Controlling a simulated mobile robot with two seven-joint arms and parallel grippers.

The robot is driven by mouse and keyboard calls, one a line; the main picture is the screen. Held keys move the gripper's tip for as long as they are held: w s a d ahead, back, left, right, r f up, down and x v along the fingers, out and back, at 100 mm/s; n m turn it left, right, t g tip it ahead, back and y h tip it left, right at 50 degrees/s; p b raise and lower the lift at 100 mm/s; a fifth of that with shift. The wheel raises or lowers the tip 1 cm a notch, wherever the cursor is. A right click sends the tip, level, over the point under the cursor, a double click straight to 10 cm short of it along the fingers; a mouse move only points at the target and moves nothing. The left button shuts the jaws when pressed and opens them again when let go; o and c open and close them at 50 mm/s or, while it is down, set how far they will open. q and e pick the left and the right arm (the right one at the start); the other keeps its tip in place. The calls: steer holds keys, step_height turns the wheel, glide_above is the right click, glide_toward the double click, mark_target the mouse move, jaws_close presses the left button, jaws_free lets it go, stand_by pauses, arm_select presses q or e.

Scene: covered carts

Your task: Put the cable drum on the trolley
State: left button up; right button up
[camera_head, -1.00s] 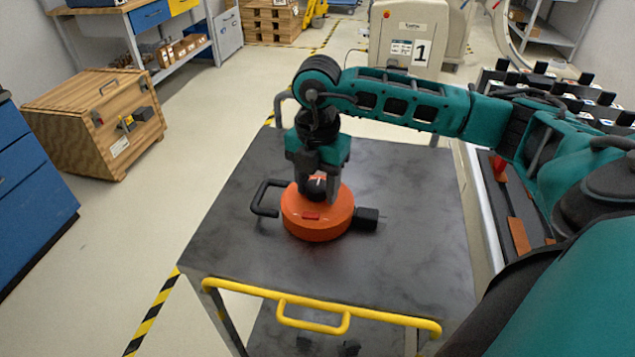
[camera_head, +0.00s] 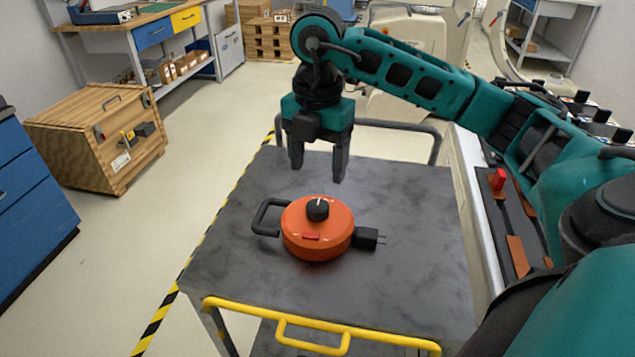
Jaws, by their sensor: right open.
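The cable drum (camera_head: 316,241) is a round orange disc with a black knob on top, a black handle at its left and a black plug at its right. It lies flat on the dark top of the trolley (camera_head: 420,270), near the middle. My right gripper (camera_head: 317,172) is open and empty, above and behind the drum, with its fingers pointing down and clear of the knob. My left gripper is not in view.
The trolley has a yellow handle (camera_head: 318,328) at the front and a grey rail at the back. A wooden crate (camera_head: 95,135) and a blue cabinet (camera_head: 30,200) stand at the left. A bench (camera_head: 485,215) with an orange-marked tray runs along the right.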

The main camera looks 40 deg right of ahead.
step_height(320, 180, up, 3)
steer(key=shift+f, duration=0.15)
stand_by(0.6)
